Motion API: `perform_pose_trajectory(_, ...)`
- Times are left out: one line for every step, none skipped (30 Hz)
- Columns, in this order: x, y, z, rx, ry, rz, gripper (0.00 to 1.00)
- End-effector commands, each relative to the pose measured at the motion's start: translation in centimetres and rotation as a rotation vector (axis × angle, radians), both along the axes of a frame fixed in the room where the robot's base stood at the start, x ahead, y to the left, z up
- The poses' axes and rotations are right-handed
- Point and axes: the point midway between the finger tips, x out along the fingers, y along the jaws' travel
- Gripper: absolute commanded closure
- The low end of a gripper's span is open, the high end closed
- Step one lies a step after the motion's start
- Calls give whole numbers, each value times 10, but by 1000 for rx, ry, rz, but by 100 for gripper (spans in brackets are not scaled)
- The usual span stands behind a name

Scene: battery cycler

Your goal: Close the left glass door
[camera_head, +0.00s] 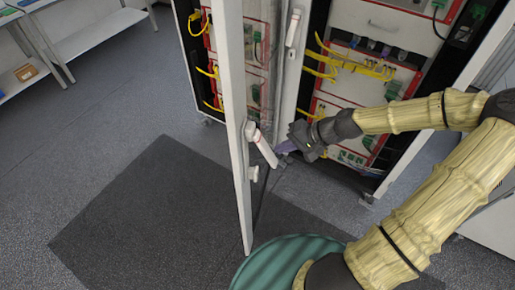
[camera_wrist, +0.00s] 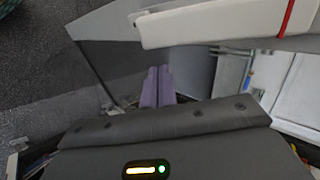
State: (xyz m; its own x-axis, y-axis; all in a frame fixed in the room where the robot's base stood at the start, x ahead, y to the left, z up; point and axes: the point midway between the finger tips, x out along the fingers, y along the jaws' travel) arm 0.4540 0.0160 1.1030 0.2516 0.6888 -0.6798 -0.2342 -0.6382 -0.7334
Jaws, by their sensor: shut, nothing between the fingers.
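The left glass door (camera_head: 232,110) stands open, swung out from the cabinet toward me and seen nearly edge-on in the head view. Its white handle (camera_head: 264,148) is on the right side of the near frame. My gripper (camera_head: 284,147) is just to the right of this handle, with its fingertips pointing at it; I cannot tell whether they touch. In the wrist view the purple fingers (camera_wrist: 157,85) are together and empty. A pale handle-like bar (camera_wrist: 215,20) and a grey frame edge lie beyond the fingertips there.
The cabinet racks (camera_head: 365,75) with yellow cables stand open behind my arm. Another white handle (camera_head: 293,28) shows on an upright frame farther back. A dark mat (camera_head: 150,215) lies on the clear floor left of the door. A white bench (camera_head: 95,35) is at far left.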

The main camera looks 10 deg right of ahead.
Motion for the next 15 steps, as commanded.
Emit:
perform_pose_trajectory(2,6,-4,2,2,3,100)
perform_pose_trajectory(3,9,-7,2,2,2,100)
perform_pose_trajectory(4,13,-11,2,2,3,100)
perform_pose_trajectory(5,17,-14,2,2,4,100)
perform_pose_trajectory(6,20,-18,1,3,4,100)
perform_pose_trajectory(8,25,-21,2,2,6,100)
perform_pose_trajectory(9,28,-24,2,3,6,100)
perform_pose_trajectory(10,32,-27,2,3,6,100)
perform_pose_trajectory(11,36,-31,1,3,8,100)
perform_pose_trajectory(12,40,-34,2,3,9,100)
perform_pose_trajectory(14,44,-33,1,2,9,100)
perform_pose_trajectory(16,50,-32,0,1,11,100)
perform_pose_trajectory(17,53,-32,0,0,11,100)
perform_pose_trajectory(18,57,-32,0,0,11,100)
perform_pose_trajectory(20,62,-32,0,0,11,100)
